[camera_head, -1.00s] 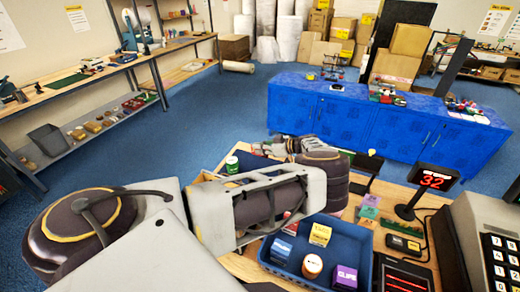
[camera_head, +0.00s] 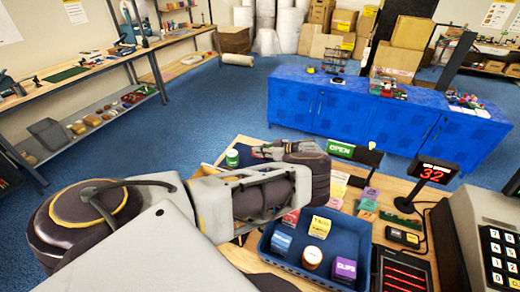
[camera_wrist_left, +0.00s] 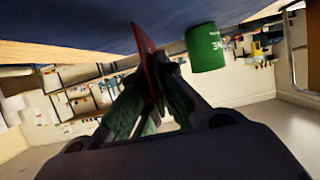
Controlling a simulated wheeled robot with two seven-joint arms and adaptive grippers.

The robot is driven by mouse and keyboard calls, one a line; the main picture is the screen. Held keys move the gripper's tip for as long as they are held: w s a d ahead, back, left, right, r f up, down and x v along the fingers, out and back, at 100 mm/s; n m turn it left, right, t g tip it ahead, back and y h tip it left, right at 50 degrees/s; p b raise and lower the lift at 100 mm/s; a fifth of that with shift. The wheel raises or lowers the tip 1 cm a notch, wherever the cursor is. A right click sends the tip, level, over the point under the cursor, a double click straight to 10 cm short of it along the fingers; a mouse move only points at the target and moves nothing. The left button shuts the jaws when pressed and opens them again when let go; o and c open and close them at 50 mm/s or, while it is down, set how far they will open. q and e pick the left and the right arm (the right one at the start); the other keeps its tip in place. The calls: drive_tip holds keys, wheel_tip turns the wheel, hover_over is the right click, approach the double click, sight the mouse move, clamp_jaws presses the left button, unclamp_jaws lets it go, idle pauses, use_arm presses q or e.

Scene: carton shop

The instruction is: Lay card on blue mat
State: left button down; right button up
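The card (camera_wrist_left: 148,62) is a thin red sheet standing edge-on in the left wrist view. My left gripper (camera_wrist_left: 155,88) is shut on it, with one finger on each side. The blue mat (camera_wrist_left: 90,33) fills the top of that upside-down view; the card's far edge is at or very near it, and I cannot tell if they touch. In the head view my left gripper (camera_head: 262,152) reaches over the far left of the table, and my arm hides the card and most of the mat. My right gripper is not in view.
A green can (camera_wrist_left: 206,48) stands close beside the card and also shows in the head view (camera_head: 232,158). A blue tray (camera_head: 357,240) with several small boxes and a jar is nearer. Colored blocks (camera_head: 366,205), a 32 display (camera_head: 433,172) and a register (camera_head: 480,230) are to the right.

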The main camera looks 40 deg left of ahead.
use_arm(q)
drive_tip(key=shift+f, duration=0.3)
drive_tip(key=c, duration=2.1)
unclamp_jaws()
drive_tip(key=o, duration=0.5)
drive_tip(key=shift+o, duration=0.2)
drive_tip(key=shift+v, duration=6)
drive_tip(key=shift+r, duration=0.1)
drive_tip(key=shift+a, duration=0.15)
